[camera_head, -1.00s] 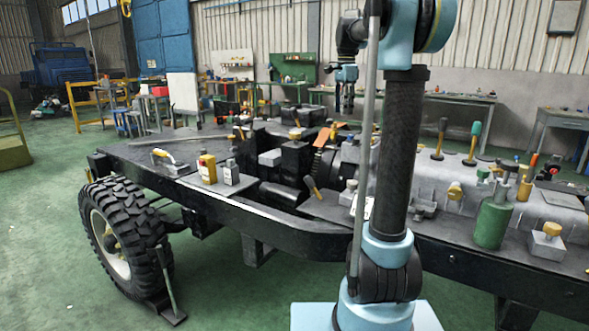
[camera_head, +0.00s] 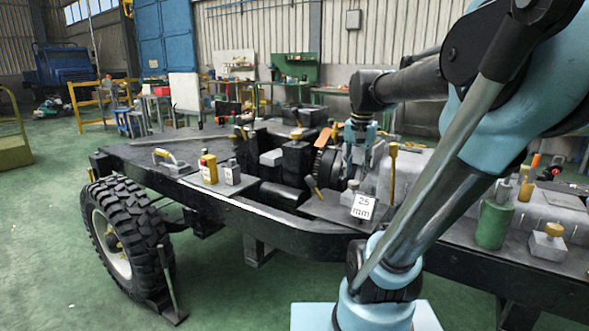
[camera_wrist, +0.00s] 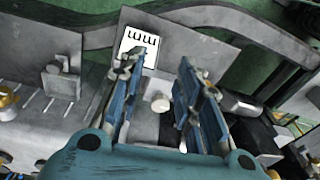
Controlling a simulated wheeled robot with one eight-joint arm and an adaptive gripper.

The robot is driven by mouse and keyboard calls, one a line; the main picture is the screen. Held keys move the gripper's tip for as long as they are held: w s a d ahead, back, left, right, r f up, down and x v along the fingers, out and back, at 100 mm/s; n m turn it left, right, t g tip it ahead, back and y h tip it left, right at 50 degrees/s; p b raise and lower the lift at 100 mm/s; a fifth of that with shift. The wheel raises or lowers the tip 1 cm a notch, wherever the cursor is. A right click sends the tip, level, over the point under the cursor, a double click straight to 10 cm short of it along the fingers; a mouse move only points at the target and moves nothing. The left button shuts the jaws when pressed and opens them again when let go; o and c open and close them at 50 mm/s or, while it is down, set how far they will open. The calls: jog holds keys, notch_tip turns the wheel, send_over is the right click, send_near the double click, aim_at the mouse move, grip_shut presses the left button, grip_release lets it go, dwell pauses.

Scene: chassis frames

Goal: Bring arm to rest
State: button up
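My gripper (camera_head: 360,140) hangs over the middle of the chassis frame (camera_head: 300,228), pointing down. In the wrist view my gripper (camera_wrist: 160,78) has its two blue fingers spread apart with nothing held between them. A pale round knob (camera_wrist: 159,103) shows in the gap, and I cannot tell how far below the fingers it is. The card also shows beyond the left finger in the wrist view (camera_wrist: 147,45). My arm leans to the right and hides part of the chassis.
A green cylinder (camera_head: 494,222) and a yellow-knobbed block (camera_head: 547,243) stand at the right. A large wheel (camera_head: 118,232) is at front left. The green floor (camera_head: 60,190) at left is mostly clear.

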jog(key=s+f+n, duration=0.5)
jog(key=s+f, duration=0.8)
jog(key=f, duration=0.4)
jog(key=shift+s+n+t, duration=0.3)
jog(key=shift+s+t, duration=0.05)
jog(key=shift+t, duration=0.05)
jog(key=shift+f, duration=0.1)
jog(key=shift+w+f, duration=0.2)
jog(key=shift+w, duration=0.3)
jog(key=shift+c, duration=0.6)
